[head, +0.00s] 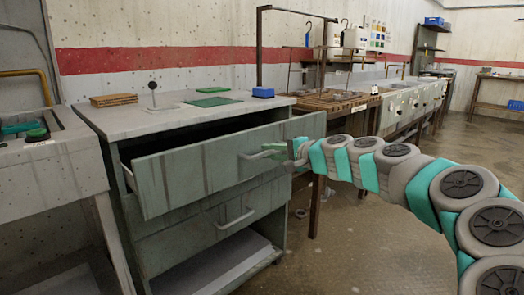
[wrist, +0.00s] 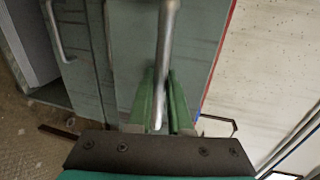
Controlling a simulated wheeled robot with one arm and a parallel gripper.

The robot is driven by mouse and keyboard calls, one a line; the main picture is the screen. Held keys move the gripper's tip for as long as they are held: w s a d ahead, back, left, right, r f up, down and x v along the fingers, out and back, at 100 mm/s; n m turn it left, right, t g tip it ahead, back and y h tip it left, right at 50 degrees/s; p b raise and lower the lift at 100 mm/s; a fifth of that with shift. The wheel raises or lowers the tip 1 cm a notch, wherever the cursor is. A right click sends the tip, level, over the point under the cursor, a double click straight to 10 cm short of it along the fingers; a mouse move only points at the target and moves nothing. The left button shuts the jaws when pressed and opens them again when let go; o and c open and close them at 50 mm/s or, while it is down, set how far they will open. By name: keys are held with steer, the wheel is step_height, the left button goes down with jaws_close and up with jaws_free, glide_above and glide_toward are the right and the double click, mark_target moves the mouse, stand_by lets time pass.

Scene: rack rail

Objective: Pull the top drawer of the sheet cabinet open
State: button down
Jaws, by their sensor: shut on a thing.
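The sheet cabinet (head: 205,127) is grey-green and stands left of centre in the head view. Its top drawer (head: 180,180) is pulled part of the way out, with a dark gap behind its front at the left. My gripper (head: 298,150) is at the drawer's handle (head: 258,154). In the wrist view, the green fingers (wrist: 160,105) are shut on the metal handle bar (wrist: 168,40), which passes between them. The drawer's inside is mostly hidden behind its front.
A lower drawer with its own handle (head: 236,218) is shut below, above an open shelf (head: 225,262). A wooden block (head: 114,100), a green mat (head: 212,101) and a blue box (head: 263,92) lie on the cabinet top. A rack table (head: 335,101) stands behind my gripper. The floor in front is clear.

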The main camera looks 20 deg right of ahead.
steer(key=f+b+v, duration=0.2)
steer(key=b+v, duration=0.1)
steer(key=v, duration=0.9)
steer(key=s+f+b+v, duration=0.1)
steer(key=f+b+v, duration=0.2)
steer(key=v, duration=1)
steer(key=shift+d+f+b, duration=0.15)
steer(key=shift+f+b, duration=0.05)
steer(key=shift+b, duration=0.55)
steer(key=c, duration=0.9)
jaws_free()
steer(key=shift+o, duration=0.2)
steer(key=shift+s, duration=0.1)
steer(key=v, duration=0.7)
steer(key=shift+s, duration=0.35)
steer(key=shift+s+d+r, duration=0.1)
steer(key=shift+d, duration=0.05)
